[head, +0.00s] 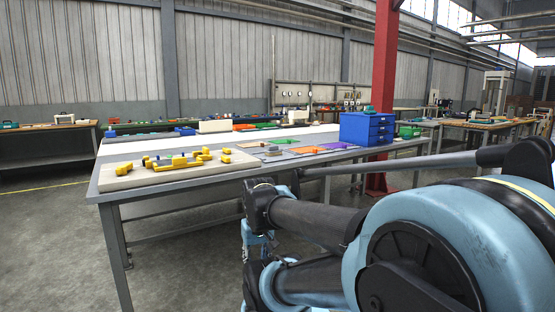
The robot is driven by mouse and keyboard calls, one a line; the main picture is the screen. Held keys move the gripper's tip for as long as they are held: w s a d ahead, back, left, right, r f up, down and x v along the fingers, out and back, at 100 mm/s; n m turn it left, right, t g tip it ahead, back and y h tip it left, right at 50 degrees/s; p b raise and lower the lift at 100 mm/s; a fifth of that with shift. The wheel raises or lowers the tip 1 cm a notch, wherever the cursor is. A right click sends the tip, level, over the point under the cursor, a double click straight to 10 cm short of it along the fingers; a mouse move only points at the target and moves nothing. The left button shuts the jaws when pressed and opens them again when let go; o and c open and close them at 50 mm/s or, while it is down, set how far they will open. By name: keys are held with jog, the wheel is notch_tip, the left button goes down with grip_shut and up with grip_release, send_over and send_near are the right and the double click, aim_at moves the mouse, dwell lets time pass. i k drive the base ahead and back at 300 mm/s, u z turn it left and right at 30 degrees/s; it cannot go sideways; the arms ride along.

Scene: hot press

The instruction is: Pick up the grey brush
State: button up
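I cannot make out a grey brush for certain; the small items on the grey worktable (160,205) are too small to tell apart. My arm fills the lower right and hides part of the table's front side. My gripper (257,243) seems to be the small pale-blue part hanging below the dark wrist, in front of the table's near side and below its top. Its fingers are not clear, so I cannot tell whether it is open or shut.
A pale board (125,184) with yellow clamps lies on the table's left. Orange (309,150), green and purple flat pieces lie mid-table. A blue drawer box (366,129) stands at the right end near a red column (384,75). Floor at left is clear.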

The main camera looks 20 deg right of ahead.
aim_at(272, 150)
jog(key=u, duration=0.05)
jog(key=k, duration=0.45)
jog(key=z, duration=0.3)
jog(key=i, duration=2.05)
jog(key=u, duration=0.55)
